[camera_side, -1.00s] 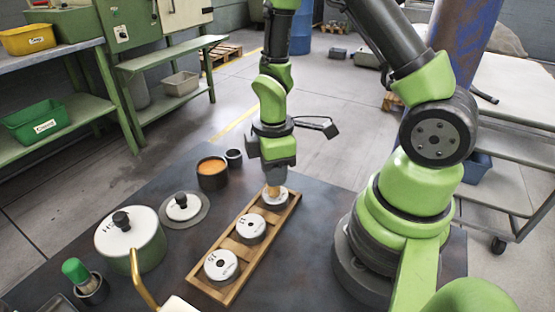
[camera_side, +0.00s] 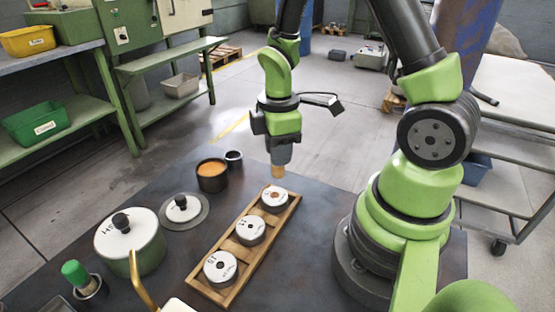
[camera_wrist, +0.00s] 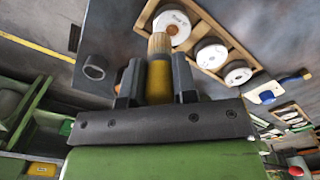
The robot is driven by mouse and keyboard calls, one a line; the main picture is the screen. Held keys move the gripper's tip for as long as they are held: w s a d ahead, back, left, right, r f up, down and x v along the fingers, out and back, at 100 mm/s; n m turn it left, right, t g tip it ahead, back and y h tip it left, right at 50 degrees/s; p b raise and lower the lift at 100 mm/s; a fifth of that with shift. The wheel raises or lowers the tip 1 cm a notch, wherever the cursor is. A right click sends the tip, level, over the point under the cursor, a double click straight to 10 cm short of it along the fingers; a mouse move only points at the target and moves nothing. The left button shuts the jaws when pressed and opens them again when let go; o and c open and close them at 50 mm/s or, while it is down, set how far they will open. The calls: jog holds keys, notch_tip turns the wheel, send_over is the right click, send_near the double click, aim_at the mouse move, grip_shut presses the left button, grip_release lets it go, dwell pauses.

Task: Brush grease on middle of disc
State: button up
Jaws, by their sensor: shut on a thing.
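A wooden tray (camera_side: 207,290) on the dark table holds three white discs in a row: a far disc (camera_side: 275,198), a middle disc (camera_side: 250,229) and a near disc (camera_side: 221,266). The far disc has a brownish spot at its centre; the other two show dark centre holes. My gripper (camera_side: 280,150) is above the far disc, shut on a brush (camera_side: 279,169) with its tan bristles pointing down, apart from the disc. In the wrist view the brush (camera_wrist: 159,75) stands between the two fingers, its tip beside the far disc (camera_wrist: 172,25). A dark cup of orange grease (camera_side: 212,170) stands left of the tray.
A small dark cup (camera_side: 234,158) stands behind the grease cup. A lidded white-green pot (camera_side: 130,240), a round lid (camera_side: 184,210) and a green-capped brush in a holder (camera_side: 80,277) are on the left.

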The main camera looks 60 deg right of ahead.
aim_at(278, 172)
jog(key=shift+r, duration=2.05)
jog(key=shift+f, duration=0.1)
jog(key=shift+f, duration=2.95)
jog(key=shift+f, duration=1)
jog(key=shift+a, duration=0.1)
jog(key=shift+s+a, duration=0.2)
jog(key=shift+a, duration=1.7)
jog(key=shift+w+d, duration=0.2)
jog(key=shift+d, duration=1.8)
